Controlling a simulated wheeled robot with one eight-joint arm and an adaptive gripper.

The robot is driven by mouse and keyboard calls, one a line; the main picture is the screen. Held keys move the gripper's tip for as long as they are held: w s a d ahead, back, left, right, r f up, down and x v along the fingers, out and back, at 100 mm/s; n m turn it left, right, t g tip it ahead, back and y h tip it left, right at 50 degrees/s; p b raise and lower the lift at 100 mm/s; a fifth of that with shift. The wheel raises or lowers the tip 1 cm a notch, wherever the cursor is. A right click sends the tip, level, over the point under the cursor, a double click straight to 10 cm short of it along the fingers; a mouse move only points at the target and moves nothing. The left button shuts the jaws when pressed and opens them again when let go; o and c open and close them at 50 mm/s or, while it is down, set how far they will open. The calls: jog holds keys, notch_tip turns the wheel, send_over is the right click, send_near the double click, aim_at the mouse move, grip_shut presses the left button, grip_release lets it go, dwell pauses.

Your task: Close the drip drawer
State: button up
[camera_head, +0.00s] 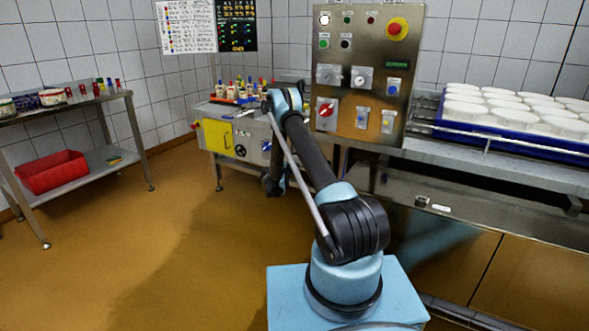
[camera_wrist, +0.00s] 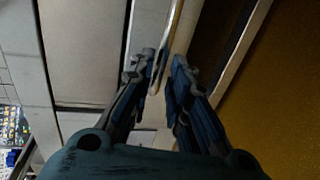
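In the wrist view, a thin, pale gold bar (camera_wrist: 176,28), which looks like a handle, runs down between the two fingertips of my gripper (camera_wrist: 161,68). The fingertips are close together, one on each side of the bar. I cannot tell whether they press on it. A pale flat panel (camera_wrist: 85,45) is to the left of the bar; I cannot tell for sure that it is the drip drawer. In the head view, my arm reaches to the metal bench (camera_head: 203,112) at the back, and my gripper (camera_head: 272,183) is dark and low beside it. The drawer is not clearly seen there.
A steel control panel (camera_head: 362,75) stands right of my arm. A blue tray (camera_head: 470,132) of white moulds is at the right. A steel rack (camera_head: 108,158) with a red bin (camera_head: 55,173) stands at the left. The brown floor (camera_head: 160,235) between is clear.

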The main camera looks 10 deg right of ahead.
jog(key=shift+x, duration=1.6)
grip_shut()
jog(key=shift+r+x, duration=0.2)
jog(key=shift+x, duration=0.65)
jog(key=shift+r+x, duration=0.15)
jog(key=shift+x, duration=0.7)
grip_release()
jog(key=shift+w+d, duration=0.1)
jog(key=v, duration=1.2)
